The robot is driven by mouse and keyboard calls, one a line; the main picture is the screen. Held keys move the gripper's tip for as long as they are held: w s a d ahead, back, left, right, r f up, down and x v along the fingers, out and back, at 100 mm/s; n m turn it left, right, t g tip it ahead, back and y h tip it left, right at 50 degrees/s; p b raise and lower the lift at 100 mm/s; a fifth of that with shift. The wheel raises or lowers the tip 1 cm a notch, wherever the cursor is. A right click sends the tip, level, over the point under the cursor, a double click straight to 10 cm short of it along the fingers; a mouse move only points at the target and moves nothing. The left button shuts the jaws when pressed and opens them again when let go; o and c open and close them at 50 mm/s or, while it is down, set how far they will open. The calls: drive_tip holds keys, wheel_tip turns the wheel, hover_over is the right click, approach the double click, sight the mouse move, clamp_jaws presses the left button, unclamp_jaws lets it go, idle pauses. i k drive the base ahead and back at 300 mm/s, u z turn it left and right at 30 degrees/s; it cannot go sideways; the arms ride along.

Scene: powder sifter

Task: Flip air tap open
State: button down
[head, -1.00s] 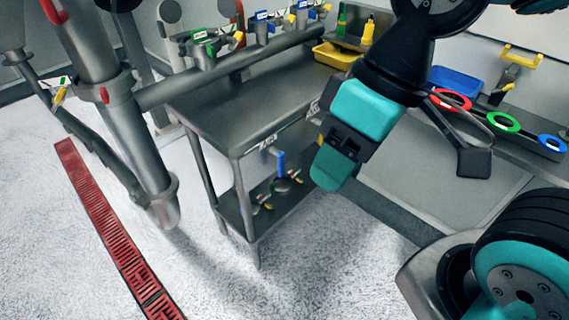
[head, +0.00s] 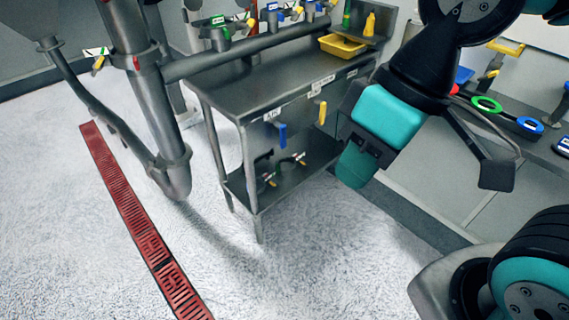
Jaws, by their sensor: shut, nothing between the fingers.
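The air tap (head: 282,134) has a blue lever that hangs straight down from the front edge of the steel table. A white label reading AIR is just above it. A second tap with a yellow lever (head: 322,112) hangs to its right under another label.
The steel table (head: 262,88) carries a yellow tray (head: 342,46) and has a lower shelf (head: 290,178) with small taps. A steel pipe (head: 138,90) stands at left, near a red floor grate (head: 140,225). Floor before the table is clear.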

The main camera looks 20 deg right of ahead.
sight(283, 128)
drive_tip(key=k, duration=0.85)
drive_tip(key=u, duration=0.6)
drive_tip(key=i, duration=1.45)
drive_tip(key=z, duration=0.35)
